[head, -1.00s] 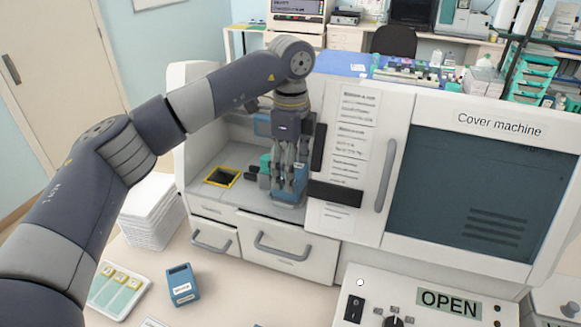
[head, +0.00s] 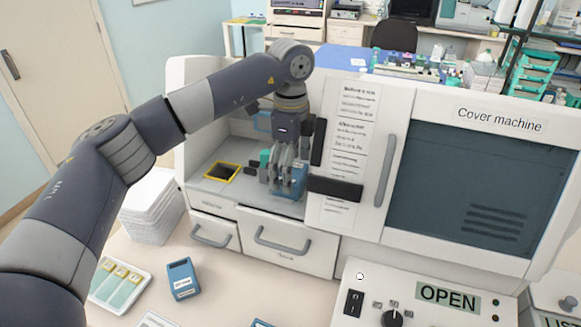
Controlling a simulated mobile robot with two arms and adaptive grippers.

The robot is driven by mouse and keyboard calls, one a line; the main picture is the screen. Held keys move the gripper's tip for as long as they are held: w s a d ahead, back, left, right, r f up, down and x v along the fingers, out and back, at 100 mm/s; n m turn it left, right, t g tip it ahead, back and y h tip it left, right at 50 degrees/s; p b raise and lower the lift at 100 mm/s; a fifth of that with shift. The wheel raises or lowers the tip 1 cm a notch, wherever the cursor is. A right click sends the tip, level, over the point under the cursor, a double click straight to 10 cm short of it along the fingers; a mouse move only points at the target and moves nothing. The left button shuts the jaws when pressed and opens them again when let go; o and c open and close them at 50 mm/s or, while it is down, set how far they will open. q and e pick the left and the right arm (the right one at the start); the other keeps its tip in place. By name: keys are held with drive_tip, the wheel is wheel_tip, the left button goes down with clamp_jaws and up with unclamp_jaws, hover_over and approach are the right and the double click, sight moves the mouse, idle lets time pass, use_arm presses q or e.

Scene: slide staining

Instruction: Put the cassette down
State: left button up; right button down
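A blue cassette (head: 293,181) is in the open bay at the left of the cover machine, low near the bay's floor. My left gripper (head: 285,168) points down from above, with its fingers at the cassette and shut on it. The fingers hide part of the cassette, and I cannot tell whether its underside touches the floor. My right gripper is not in view.
A yellow-framed dark opening (head: 222,172) lies left of the cassette in the bay. The white door panel with notes (head: 352,130) stands close on the right. Another blue container (head: 183,279) and a slide tray (head: 121,284) are on the bench in front.

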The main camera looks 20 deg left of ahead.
use_arm(q)
drive_tip(key=shift+r, duration=0.55)
wheel_tip(320, 180, up, 11)
drive_tip(key=b, duration=0.2)
drive_tip(key=shift+r, duration=0.15)
